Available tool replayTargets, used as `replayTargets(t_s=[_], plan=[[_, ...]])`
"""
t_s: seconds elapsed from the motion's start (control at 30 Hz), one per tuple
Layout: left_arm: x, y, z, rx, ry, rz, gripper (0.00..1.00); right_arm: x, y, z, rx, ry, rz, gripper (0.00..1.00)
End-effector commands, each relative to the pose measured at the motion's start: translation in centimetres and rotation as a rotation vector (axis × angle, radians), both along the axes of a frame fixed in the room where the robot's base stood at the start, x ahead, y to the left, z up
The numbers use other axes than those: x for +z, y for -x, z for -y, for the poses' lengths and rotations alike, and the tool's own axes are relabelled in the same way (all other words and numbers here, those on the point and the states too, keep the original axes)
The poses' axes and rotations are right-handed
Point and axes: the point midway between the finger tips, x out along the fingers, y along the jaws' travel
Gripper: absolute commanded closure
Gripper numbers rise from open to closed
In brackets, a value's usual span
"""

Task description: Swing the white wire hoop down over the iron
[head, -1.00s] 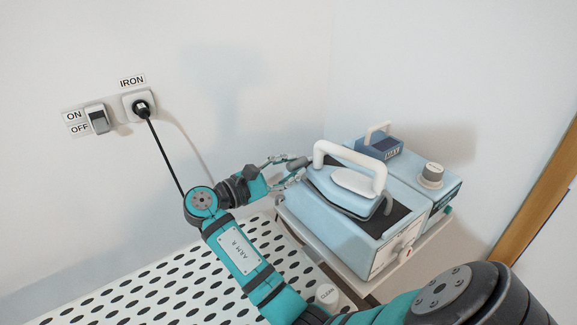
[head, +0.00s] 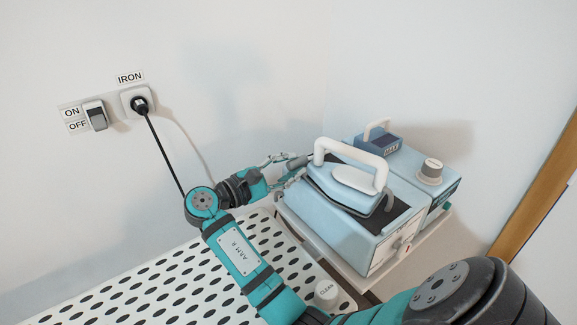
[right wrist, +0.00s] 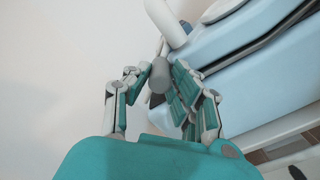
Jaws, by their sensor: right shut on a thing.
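The blue iron (head: 355,178) with its thick white handle (head: 349,153) rests on top of the blue steam station (head: 340,231). My right gripper (head: 290,168) is at the iron's left side. In the right wrist view its fingers (right wrist: 161,76) are shut on a grey cylindrical grip (right wrist: 158,79). A thin pale wire (right wrist: 161,46), apparently part of the white wire hoop, shows by this grip, beside the iron's handle. Most of the hoop is hidden, so its angle is hard to tell. My left gripper is not in view.
A blue box with a grey knob (head: 431,171) stands right of the station. A wall switch (head: 96,116) and plugged cord (head: 160,150) are at the left. The perforated board (head: 130,285) is bare at front left, with a "CLEAN" cap (head: 326,294) near its right edge.

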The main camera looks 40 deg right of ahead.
Motion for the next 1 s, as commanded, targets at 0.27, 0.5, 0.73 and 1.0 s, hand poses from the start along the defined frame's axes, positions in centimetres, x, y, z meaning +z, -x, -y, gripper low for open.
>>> replayTargets(t_s=[0.27,0.5,0.73,1.0], plan=[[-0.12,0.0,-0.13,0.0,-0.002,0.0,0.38,-1.09,0.33,-0.12,-0.011,-0.021,-0.014,1.0],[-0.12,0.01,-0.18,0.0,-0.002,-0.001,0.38,-1.11,0.32,-0.13,-0.011,-0.022,-0.013,1.0],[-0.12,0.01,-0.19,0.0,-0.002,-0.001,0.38,-1.07,0.32,-0.12,-0.01,-0.02,-0.012,0.61],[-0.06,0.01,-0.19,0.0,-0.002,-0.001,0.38,-0.68,0.28,-0.05,-0.009,-0.014,-0.007,0.54]])
